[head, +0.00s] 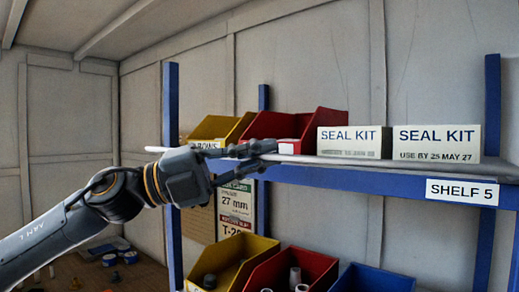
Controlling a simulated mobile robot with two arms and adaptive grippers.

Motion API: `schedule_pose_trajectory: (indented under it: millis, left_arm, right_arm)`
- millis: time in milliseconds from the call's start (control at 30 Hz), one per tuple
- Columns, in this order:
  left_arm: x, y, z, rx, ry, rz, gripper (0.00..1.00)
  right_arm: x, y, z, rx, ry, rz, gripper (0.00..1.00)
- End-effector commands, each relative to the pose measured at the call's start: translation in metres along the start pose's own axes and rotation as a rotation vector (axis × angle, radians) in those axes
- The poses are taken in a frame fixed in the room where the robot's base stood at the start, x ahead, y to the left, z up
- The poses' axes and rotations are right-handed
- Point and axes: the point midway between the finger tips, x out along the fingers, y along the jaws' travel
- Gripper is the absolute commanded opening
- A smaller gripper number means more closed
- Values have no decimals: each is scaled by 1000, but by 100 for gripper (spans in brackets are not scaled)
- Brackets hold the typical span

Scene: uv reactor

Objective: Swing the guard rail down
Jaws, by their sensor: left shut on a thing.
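The guard rail appears to be the pale grey bar (330,160) running along the front of the upper blue shelf, just above its edge. Its left end shows beyond my gripper, near the left blue post. My left gripper (262,157) comes in from the left and is shut on this bar, with its dark fingers around it. The gripper hides the part of the bar behind it. The bar is nearly level, in front of the foot of the boxes. My right gripper is not in view.
On the upper shelf stand two white SEAL KIT boxes (436,143), a red bin (300,124) and a yellow bin (222,128). A SHELF 5 label (462,191) is on the blue shelf edge. Yellow, red and blue bins (375,279) stand below. Blue post (172,230) stands near my arm.

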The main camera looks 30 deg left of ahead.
Motion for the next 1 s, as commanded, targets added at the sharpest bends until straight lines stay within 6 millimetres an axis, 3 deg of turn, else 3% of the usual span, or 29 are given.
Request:
schedule_pose_trajectory:
  millis: [667, 700, 800, 1000]
  left_arm:
    - [1, -4, 2, -40, -3, 38, 0]
    - [1, -4, 2, -39, -3, 38, 16]
    - [1, -4, 2, -39, -2, 38, 32]
    - [1, -4, 2, -39, -2, 38, 32]
  right_arm:
    - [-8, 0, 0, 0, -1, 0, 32]
    - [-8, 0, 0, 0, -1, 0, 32]
    - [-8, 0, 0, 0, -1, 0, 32]
    - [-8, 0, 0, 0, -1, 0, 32]
